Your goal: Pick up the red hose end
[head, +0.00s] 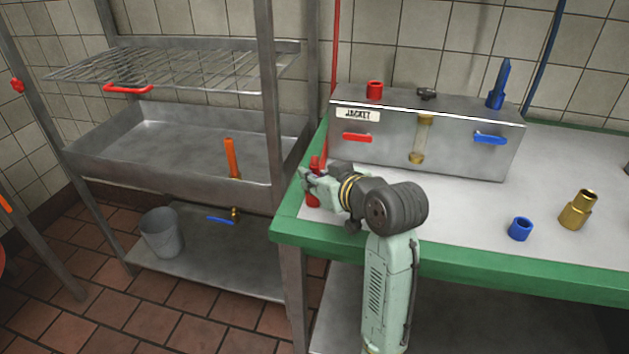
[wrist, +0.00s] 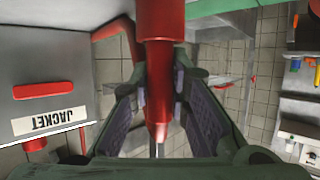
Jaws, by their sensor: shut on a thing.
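The red hose end (wrist: 158,108) is a red tapered piece held upright between the two fingers of my gripper (wrist: 160,84) in the wrist view. The fingers press on it from both sides, and it shows above and below them. In the head view my gripper (head: 314,184) is at the left end of the green-edged table, left of the steel JACKET box. Red parts of the hose end (head: 313,199) show around the fingers there. I cannot tell whether its lower end touches the table.
The steel JACKET box (head: 440,150) stands close on the right, with red and blue handles. A blue ring (head: 520,229) and a brass fitting (head: 578,210) stand on the table (head: 460,205) further right. A steel rack post (head: 268,90) rises to the left.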

